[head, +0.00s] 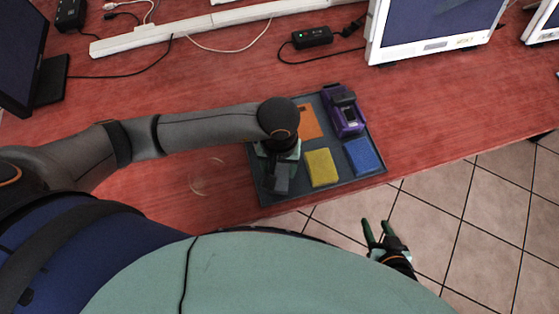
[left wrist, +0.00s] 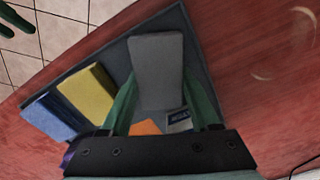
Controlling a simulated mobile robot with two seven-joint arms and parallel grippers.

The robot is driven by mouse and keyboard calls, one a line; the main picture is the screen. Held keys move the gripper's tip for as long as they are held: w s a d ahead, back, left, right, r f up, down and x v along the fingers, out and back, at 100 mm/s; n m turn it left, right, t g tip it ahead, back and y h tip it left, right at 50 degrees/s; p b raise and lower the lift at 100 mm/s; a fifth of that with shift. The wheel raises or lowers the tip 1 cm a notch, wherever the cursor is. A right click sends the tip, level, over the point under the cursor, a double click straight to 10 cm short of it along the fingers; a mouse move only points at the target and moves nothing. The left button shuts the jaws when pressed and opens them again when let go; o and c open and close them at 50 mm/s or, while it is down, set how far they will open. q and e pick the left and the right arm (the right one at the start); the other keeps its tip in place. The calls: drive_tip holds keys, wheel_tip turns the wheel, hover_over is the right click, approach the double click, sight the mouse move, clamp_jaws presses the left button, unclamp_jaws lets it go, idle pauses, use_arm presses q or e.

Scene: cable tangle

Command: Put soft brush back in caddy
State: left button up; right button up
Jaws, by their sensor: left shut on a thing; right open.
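My left gripper (head: 282,160) is shut on a dark grey block-shaped thing, which looks like the soft brush (head: 275,182). In the left wrist view the brush (left wrist: 157,72) sits between the two green fingers (left wrist: 157,100). It is over the left part of a dark grey tray, apparently the caddy (head: 335,183); whether it touches the tray floor I cannot tell. My left forearm and wrist hide the tray's upper left corner in the head view. My right gripper (head: 378,226) is open and empty, off the table's front edge.
The tray also holds a yellow block (head: 321,168), a blue block (head: 362,155), an orange piece (head: 308,121) and a purple thing with a black top (head: 344,108). A power adapter (head: 312,37), cables and monitors stand behind. Red table is clear left of the tray.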

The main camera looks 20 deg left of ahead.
sight(279, 169)
use_arm(q)
drive_tip(key=shift+s+r, duration=0.1)
drive_tip(key=shift+s, duration=0.05)
drive_tip(key=shift+f, duration=0.25)
drive_tip(key=o, duration=1.2)
drive_tip(key=shift+r, duration=0.15)
wheel_tip(279, 169, up, 12)
drive_tip(key=shift+r, duration=0.1)
